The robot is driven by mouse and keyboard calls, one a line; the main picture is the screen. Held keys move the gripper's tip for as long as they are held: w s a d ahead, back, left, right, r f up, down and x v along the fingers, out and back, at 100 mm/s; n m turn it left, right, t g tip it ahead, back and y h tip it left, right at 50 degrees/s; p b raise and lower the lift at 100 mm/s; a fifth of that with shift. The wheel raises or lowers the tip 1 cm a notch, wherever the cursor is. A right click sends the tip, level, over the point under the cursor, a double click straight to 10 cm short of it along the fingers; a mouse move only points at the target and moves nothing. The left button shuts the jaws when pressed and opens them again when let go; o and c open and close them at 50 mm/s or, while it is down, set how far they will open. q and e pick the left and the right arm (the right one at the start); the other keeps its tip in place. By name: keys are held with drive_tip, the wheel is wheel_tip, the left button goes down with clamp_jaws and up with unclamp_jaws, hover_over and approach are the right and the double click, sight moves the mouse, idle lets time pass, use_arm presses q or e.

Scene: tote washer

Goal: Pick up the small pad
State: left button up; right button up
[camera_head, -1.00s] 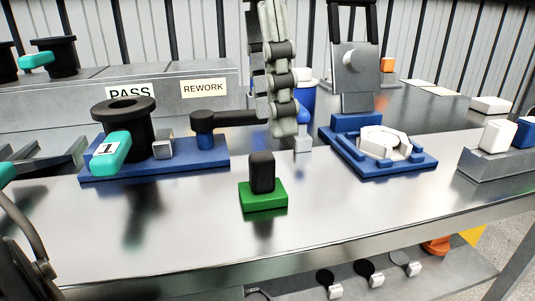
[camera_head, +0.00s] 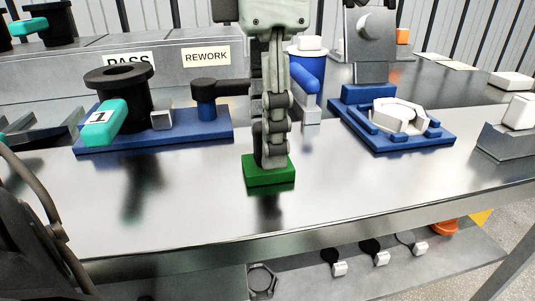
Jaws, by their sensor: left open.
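The green base (camera_head: 280,177) stands on the steel table near its front edge. The dark upright block on it, which looks like the small pad, is now hidden behind my gripper. My left gripper (camera_head: 274,160) points straight down over the green base, its fingertips low and close to the base's top. Its jaws are open, seen edge-on, one finger mostly covering the other. I cannot tell whether the fingers stand around the block or in front of it, or whether they touch it. My right gripper is not in view.
To the left, a blue fixture (camera_head: 215,127) holds a black cylinder (camera_head: 122,98) with a teal tag (camera_head: 103,124) and a dark arm reaching toward my gripper. To the right, a blue tray (camera_head: 430,144) holds a white ring-shaped part (camera_head: 403,113).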

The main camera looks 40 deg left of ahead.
use_arm(q)
clamp_jaws()
drive_tip(key=shift+r, duration=0.15)
drive_tip(key=shift+r, duration=0.25)
wheel_tip(320, 180, up, 4)
drive_tip(key=shift+s+f+p, duration=0.1)
drive_tip(key=shift+p, duration=0.2)
drive_tip(key=s+r, duration=0.6)
drive_tip(key=s, duration=0.5)
drive_tip(key=shift+s+r, duration=0.2)
drive_tip(key=shift+s, duration=0.05)
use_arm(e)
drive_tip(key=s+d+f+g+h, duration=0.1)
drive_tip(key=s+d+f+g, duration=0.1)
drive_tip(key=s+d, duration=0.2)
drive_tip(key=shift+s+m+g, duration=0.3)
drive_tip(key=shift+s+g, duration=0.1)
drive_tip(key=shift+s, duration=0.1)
use_arm(q)
drive_tip(key=shift+d, duration=0.1)
